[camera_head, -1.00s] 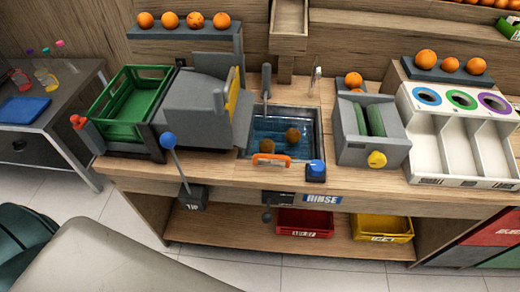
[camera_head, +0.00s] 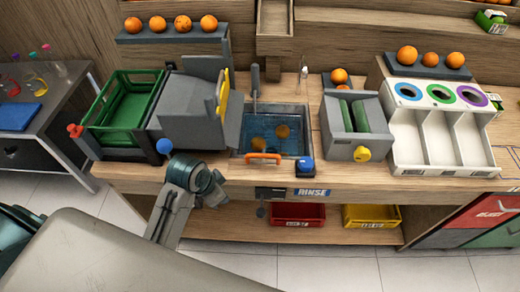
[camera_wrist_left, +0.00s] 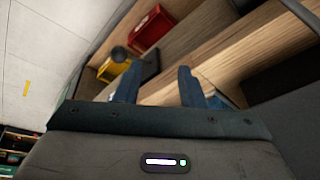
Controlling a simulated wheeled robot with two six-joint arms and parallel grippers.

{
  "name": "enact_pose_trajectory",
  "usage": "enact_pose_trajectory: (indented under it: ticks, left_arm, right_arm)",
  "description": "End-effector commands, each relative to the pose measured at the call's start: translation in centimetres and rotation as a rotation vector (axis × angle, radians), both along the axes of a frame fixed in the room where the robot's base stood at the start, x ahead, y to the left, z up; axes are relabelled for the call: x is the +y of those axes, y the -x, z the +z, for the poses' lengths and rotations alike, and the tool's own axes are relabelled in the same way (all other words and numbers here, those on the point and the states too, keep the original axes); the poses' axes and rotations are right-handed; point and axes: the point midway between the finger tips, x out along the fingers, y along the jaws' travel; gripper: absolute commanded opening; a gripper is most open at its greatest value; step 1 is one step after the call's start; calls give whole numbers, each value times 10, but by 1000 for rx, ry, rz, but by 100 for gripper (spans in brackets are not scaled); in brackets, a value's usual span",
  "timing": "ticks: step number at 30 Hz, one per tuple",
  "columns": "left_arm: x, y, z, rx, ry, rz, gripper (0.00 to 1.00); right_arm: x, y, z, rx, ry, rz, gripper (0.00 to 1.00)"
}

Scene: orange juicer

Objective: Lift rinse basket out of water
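The rinse basket shows by its orange handle (camera_head: 263,156) at the front rim of the sink (camera_head: 301,125). Two oranges (camera_head: 282,131) are in the sink's blue water; the basket body is hard to make out. My left gripper (camera_head: 214,190) is in front of the counter, below and left of the orange handle, touching nothing that I can see. In the left wrist view its two fingers (camera_wrist_left: 156,80) stand apart with nothing between them. My right gripper is not in view.
A blue button (camera_head: 305,165) sits right of the handle. The grey juicer (camera_head: 190,112) and green crate (camera_head: 122,110) stand left of the sink. A yellow-knobbed machine (camera_head: 352,140) stands to the right. A red bin (camera_head: 298,214) and yellow bin (camera_head: 371,216) are on the lower shelf.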

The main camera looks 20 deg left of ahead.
Motion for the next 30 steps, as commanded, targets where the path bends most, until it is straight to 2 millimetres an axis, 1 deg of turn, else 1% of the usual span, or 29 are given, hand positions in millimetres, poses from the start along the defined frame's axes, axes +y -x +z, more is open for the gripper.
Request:
enact_pose_trajectory:
  ticks: [1,5,6,9,12,15,19,22,26,30]
  left_arm:
    - [-4,-18,13,-18,2,-64,36]
    - [-15,-60,44,-50,1,-280,36]
    - [-18,-74,54,-64,0,-351,36]
    - [-25,-102,78,-93,-4,-508,36]
    - [-30,-119,94,-116,-8,-616,36]
    - [-33,-128,104,-131,-11,-679,36]
    - [-35,-133,107,-137,-12,-711,36]
    - [-38,-135,99,-134,-9,-713,36]
    - [-45,-140,81,-133,-9,-711,36]
    - [-54,-148,56,-133,-8,-710,36]
  right_arm:
    - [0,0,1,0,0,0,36]
    - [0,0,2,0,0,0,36]
    - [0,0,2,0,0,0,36]
    - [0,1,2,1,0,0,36]
    - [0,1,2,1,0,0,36]
    - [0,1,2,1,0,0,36]
    - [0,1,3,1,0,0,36]
    - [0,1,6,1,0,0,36]
    - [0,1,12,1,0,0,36]
    - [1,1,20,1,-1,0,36]
